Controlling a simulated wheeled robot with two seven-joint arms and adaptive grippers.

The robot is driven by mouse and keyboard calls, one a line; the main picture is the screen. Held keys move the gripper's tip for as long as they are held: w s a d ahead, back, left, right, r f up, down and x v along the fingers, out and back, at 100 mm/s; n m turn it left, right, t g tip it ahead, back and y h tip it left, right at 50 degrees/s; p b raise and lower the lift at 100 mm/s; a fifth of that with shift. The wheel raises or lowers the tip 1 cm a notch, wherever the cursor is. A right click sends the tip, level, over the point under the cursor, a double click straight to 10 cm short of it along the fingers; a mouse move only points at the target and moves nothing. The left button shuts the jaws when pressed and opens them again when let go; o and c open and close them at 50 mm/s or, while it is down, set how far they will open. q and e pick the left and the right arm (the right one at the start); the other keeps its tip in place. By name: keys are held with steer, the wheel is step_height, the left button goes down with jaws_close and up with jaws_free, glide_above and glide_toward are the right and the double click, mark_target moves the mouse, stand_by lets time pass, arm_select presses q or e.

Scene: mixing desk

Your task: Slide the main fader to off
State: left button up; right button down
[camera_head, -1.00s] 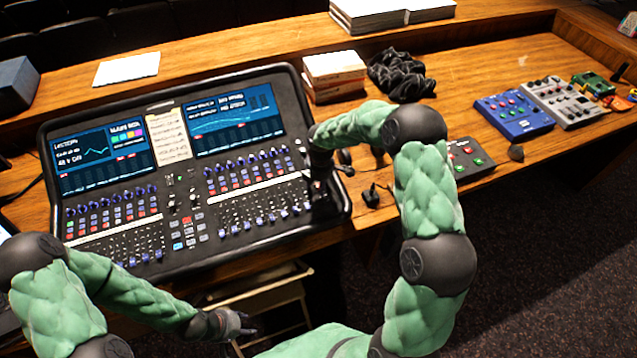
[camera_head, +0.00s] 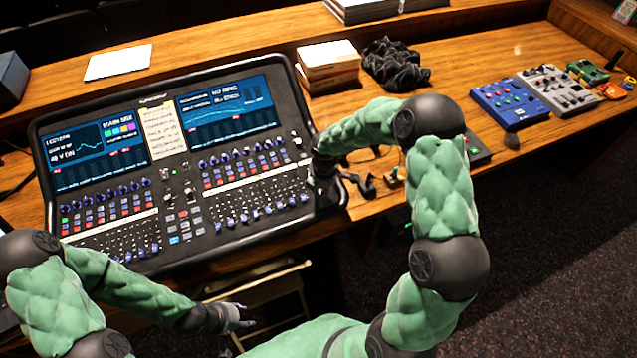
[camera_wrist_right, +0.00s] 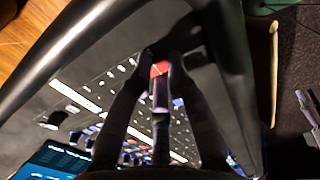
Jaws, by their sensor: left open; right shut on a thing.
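The mixing console (camera_head: 240,236) lies on the wooden desk, with two lit screens and rows of faders. My right gripper (camera_head: 323,192) is at the console's right front edge, and its fingertips are hard to make out in the head view. In the right wrist view, its two dark fingers (camera_wrist_right: 163,58) close around a small red-topped fader cap (camera_wrist_right: 160,70), which I take for the main fader. The fingers hide part of it, and its exact position along its slot is not clear. My left gripper (camera_head: 236,318) is open and empty in front of the desk, away from the console.
A cream paper (camera_head: 163,128) lies between the screens. A stack of boxes (camera_head: 327,65) and a black crumpled bundle (camera_head: 393,65) stand behind the right arm. A blue pedal box (camera_head: 510,104) and a grey mixer (camera_head: 556,90) are further right. Small dark items (camera_head: 368,185) lie close to the right gripper.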

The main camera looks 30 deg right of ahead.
steer(key=c, duration=1.1)
jaws_free()
steer(key=r, duration=0.4)
steer(key=s+r, duration=0.1)
steer(key=r, duration=0.7)
steer(key=shift+s, duration=0.15)
